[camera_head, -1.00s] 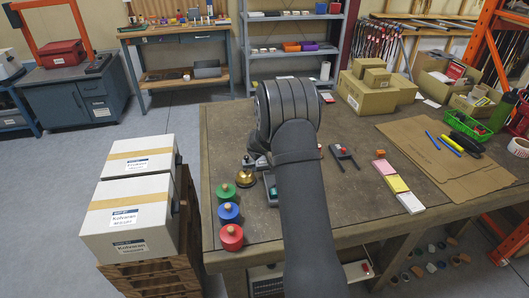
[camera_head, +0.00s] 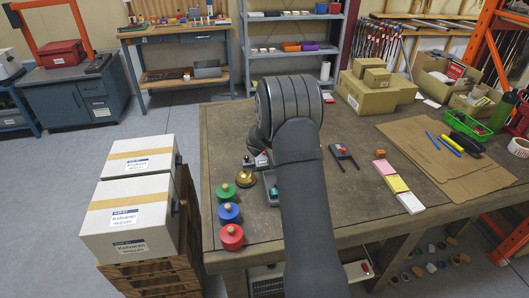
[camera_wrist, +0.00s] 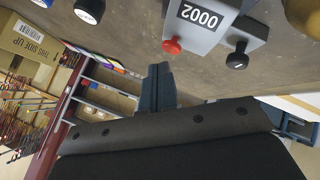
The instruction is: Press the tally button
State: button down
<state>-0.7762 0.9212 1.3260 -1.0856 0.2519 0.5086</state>
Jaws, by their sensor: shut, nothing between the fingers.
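The tally counter (camera_wrist: 205,22) is a grey box with a display reading 0002, at the top of the wrist view. Its red button (camera_wrist: 172,46) sticks out on the side nearer my gripper. A black knob (camera_wrist: 237,60) stands out to the right of the button. My gripper (camera_wrist: 160,72) is shut and empty, its fingertips a little below the red button in the picture and apart from it. In the head view my own arm hides the gripper and most of the counter.
A brass bell (camera_head: 243,179) stands left of my arm, with green (camera_head: 226,192), blue (camera_head: 228,212) and red (camera_head: 231,237) knobbed pieces in front. A dark forked holder (camera_head: 343,157) and coloured pads (camera_head: 397,183) lie to the right. Cartons (camera_head: 372,95) stand at the back right.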

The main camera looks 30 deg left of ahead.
jog(key=shift+r, duration=2.55)
jog(key=shift+f, duration=0.15)
notch_tip(320, 180, up, 4)
